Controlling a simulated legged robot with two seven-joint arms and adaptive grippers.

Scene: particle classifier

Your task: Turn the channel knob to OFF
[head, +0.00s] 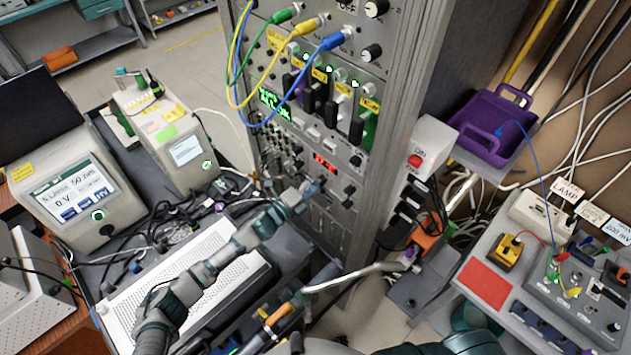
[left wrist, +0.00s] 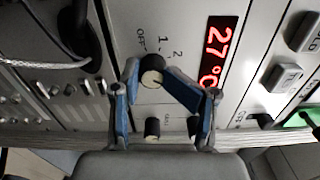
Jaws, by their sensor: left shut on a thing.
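The channel knob (left wrist: 152,72) is a dark round knob with a pale face on the light rack panel in the left wrist view. Printed marks OFF, 1 and 2 (left wrist: 160,47) stand around its upper side. My left gripper (left wrist: 154,84) is shut on this knob, with one blue finger at each side. Where the knob's pointer stands is too small to tell. In the head view my left gripper (head: 302,191) is against the rack front, below the red display (head: 324,163), and the knob cannot be made out there. My right gripper is not in view.
A second dark knob (left wrist: 152,127) is just below, between the gripper's sides. The red display (left wrist: 218,52) reads about 27 degrees. A grey cable (left wrist: 45,64) hangs at the left. Green, yellow and blue cables (head: 290,60) cross the upper rack.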

